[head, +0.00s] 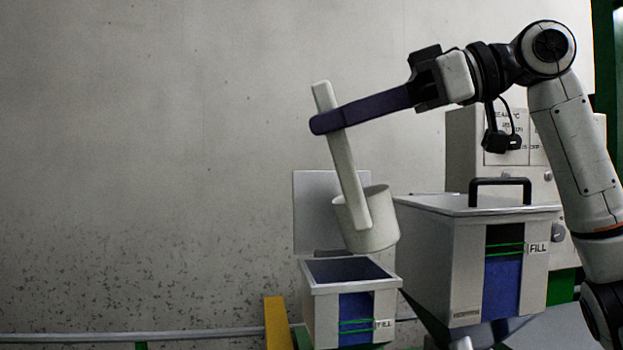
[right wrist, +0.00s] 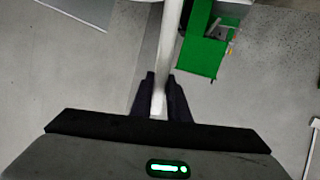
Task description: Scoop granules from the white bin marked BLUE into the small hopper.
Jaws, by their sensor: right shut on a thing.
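My right gripper (head: 328,119) is shut on the handle of a white scoop (head: 345,155). The scoop's round cup (head: 367,222) hangs low, slightly tilted, above the small hopper; its contents are hidden. The right wrist view shows the handle (right wrist: 159,85) between the dark fingers (right wrist: 159,98). The small hopper (head: 320,308) stands with its lid (head: 315,205) raised behind it. Its front window (head: 355,308) shows blue with green lines and a FILL label. My left gripper and the white bin marked BLUE are not in view.
A larger hopper (head: 430,260) with a closed, black-handled lid stands to the right; its window shows blue below the green lines. A pale cabinet (head: 465,155) stands behind it. A yellow post (head: 277,322) stands left of the small hopper. Space to the left is clear.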

